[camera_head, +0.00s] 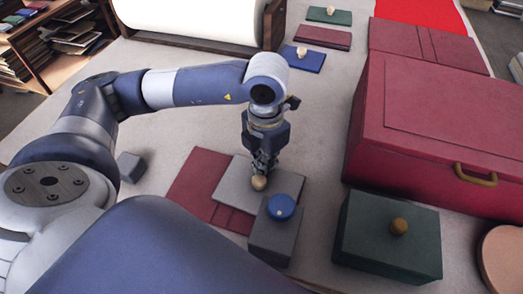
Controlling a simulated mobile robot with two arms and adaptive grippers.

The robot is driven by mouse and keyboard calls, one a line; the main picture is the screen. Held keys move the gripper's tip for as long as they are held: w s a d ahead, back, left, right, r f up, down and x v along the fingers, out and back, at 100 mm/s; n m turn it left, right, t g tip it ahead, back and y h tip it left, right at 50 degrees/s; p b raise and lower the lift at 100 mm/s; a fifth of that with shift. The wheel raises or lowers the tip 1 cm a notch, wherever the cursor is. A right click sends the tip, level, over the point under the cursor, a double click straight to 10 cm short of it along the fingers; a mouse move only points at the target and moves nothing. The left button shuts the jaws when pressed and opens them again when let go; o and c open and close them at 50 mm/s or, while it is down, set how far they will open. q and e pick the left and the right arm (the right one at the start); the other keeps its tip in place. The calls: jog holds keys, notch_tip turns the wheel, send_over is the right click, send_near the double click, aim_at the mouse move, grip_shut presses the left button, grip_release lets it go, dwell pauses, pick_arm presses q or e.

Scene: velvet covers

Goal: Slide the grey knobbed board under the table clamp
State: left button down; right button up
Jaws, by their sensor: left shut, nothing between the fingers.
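The grey board (229,187) lies flat, partly over a dark red cover (194,181), with a pale round knob (259,184) near its right side. My left gripper (262,170) points down right at the knob, its fingers shut with nothing held; I cannot tell whether they touch the knob. A dark grey block with a round blue top (275,240) stands just in front of the board's right end and seems to be the table clamp. The block hides part of the board's near right edge. My right gripper is not in view.
A large red box with a brass handle (440,125) and a green box with a knob (385,245) stand to the right. Small blue (304,61), red (322,37) and green (330,16) boards lie behind. A small grey block (131,167) lies left.

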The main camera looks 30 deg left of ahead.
aim_at(258, 181)
pick_arm(q)
jog(key=shift+s+d+b, duration=0.2)
jog(key=shift+s+b, duration=0.15)
jog(key=shift+s, duration=0.45)
jog(key=shift+s+d+b, duration=0.15)
jog(key=shift+s+b, duration=0.2)
jog(key=shift+s, duration=0.4)
jog(key=shift+s+d+b, duration=0.2)
jog(key=shift+s+b, duration=0.15)
jog(key=shift+s, duration=0.45)
jog(key=shift+w+a+r+p, duration=0.15)
jog(key=shift+r+p, duration=0.55)
jog(key=shift+r, duration=0.5)
jog(key=shift+w+d+r+p, duration=0.1)
jog(key=shift+w+r+p, duration=0.1)
jog(key=shift+r+p, duration=0.7)
jog(key=shift+w+a+r+p, duration=0.15)
jog(key=shift+r+p, duration=0.3)
jog(key=shift+r, duration=1)
jog(key=shift+d, duration=0.1)
